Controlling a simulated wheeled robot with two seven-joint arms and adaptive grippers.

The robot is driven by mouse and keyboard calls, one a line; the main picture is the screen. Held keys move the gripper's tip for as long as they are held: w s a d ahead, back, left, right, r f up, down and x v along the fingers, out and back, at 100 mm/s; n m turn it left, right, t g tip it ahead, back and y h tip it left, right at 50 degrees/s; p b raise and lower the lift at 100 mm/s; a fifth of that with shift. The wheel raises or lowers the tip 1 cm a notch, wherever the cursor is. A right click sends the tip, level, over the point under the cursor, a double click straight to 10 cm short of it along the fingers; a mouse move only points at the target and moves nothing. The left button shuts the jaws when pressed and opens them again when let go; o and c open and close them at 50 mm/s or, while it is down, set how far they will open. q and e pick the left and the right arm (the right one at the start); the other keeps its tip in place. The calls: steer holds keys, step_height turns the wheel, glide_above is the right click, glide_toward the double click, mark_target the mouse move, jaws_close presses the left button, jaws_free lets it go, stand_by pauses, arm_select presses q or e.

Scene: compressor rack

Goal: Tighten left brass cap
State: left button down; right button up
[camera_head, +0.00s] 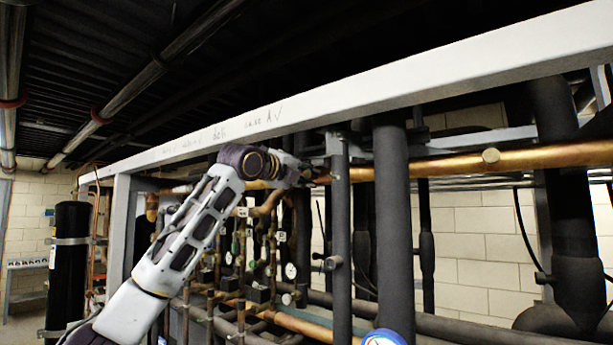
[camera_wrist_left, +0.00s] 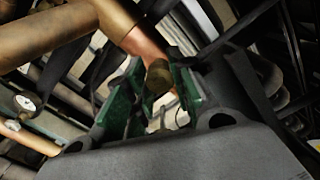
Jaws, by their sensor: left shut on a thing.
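My left arm reaches up from the lower left in the head view. Its gripper (camera_head: 316,171) is at the horizontal copper pipe (camera_head: 450,164), beside a dark vertical pipe. In the left wrist view, the green-padded fingers of the left gripper (camera_wrist_left: 157,72) stand on either side of a round brass cap (camera_wrist_left: 159,77) and are shut on it. The cap sits at the end of a copper stub (camera_wrist_left: 145,45). In the head view this cap is hidden by the gripper and wrist. My right gripper is in neither view.
A white steel beam (camera_head: 330,104) runs just above the gripper. Dark insulated vertical pipes (camera_head: 392,220) stand to its right. Several valves and gauges (camera_head: 291,271) crowd the space below.

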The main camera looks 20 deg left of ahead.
arm_select(q)
steer(key=shift+f, duration=0.1)
steer(key=c, duration=1.2)
jaws_free()
steer(key=shift+a, duration=0.1)
steer(key=v, duration=1.2)
